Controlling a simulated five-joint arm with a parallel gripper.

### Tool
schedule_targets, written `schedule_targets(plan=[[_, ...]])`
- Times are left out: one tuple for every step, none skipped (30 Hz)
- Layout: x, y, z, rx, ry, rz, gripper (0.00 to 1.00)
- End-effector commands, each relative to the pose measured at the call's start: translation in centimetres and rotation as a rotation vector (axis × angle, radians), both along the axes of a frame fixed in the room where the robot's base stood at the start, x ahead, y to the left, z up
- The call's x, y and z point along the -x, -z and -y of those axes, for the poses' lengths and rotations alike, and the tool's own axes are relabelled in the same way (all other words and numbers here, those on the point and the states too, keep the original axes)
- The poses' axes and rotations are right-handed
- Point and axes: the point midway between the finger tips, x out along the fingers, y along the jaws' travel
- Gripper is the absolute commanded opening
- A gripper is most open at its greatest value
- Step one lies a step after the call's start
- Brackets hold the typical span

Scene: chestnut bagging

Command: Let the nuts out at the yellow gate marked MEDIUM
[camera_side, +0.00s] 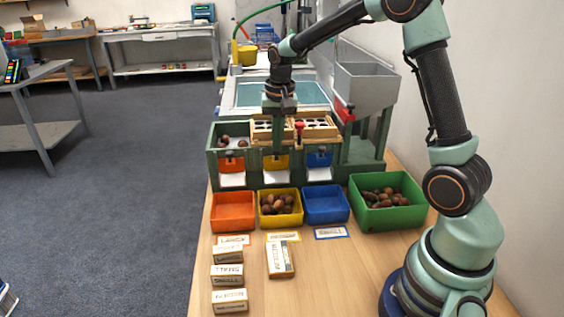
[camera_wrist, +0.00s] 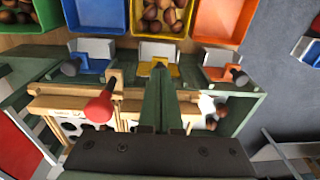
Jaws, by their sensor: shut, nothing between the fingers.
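The yellow gate (camera_side: 269,162) is the middle one of three on the green sorter (camera_side: 214,160), above a white chute. In the wrist view the yellow gate (camera_wrist: 174,70) shows on both sides of my fingertips, and its knob is hidden. My gripper (camera_side: 279,148) is shut and empty, pointing down in front of the yellow gate in the side view. In the wrist view my gripper (camera_wrist: 159,68) overlaps the gate; I cannot tell whether it touches. The yellow bin (camera_side: 265,221) below holds several chestnuts (camera_side: 277,204). A yellow-edged card (camera_side: 284,237) lies before it.
The orange gate (camera_side: 232,165) and blue gate (camera_side: 319,160) flank the yellow one. The orange bin (camera_side: 233,212) and blue bin (camera_side: 325,205) look empty. A green bin (camera_side: 387,203) holds nuts. A red knob (camera_side: 299,126) stands close to my gripper. Small boxes (camera_side: 280,260) lie in front.

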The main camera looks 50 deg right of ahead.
Motion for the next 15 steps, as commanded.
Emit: schedule_targets(plan=[[0.1, 0.8, 0.0, -0.001, 0.000, -0.006, 0.00], [0.1, 0.8, 0.0, -0.001, 0.000, -0.007, 0.00], [0.1, 0.8, 0.0, -0.002, 0.000, -0.008, 0.00], [0.1, 0.9, 0.0, -0.002, 0.000, -0.008, 0.00], [0.1, 0.9, 0.0, -0.002, 0.000, -0.008, 0.00], [0.2, 0.9, 0.0, -0.001, 0.000, -0.008, 0.00], [0.2, 0.8, 0.0, -0.002, 0.000, -0.009, 0.00], [0.2, 0.7, 0.0, -0.001, 0.000, -0.008, 0.00], [0.2, 0.5, 0.0, -0.002, 0.000, -0.008, 0.00], [0.2, 0.3, 0.0, -0.001, 0.000, -0.007, 0.00], [0.2, 0.0, 0.0, -0.001, 0.000, -0.006, 0.00], [0.2, -0.5, 0.0, -0.001, 0.000, -0.005, 0.00], [0.2, -1.0, -0.1, -0.001, 0.000, -0.004, 0.00], [0.2, -1.6, -0.1, 0.000, 0.000, -0.001, 0.00], [0.2, -2.4, -0.1, 0.000, 0.000, 0.000, 0.00]])
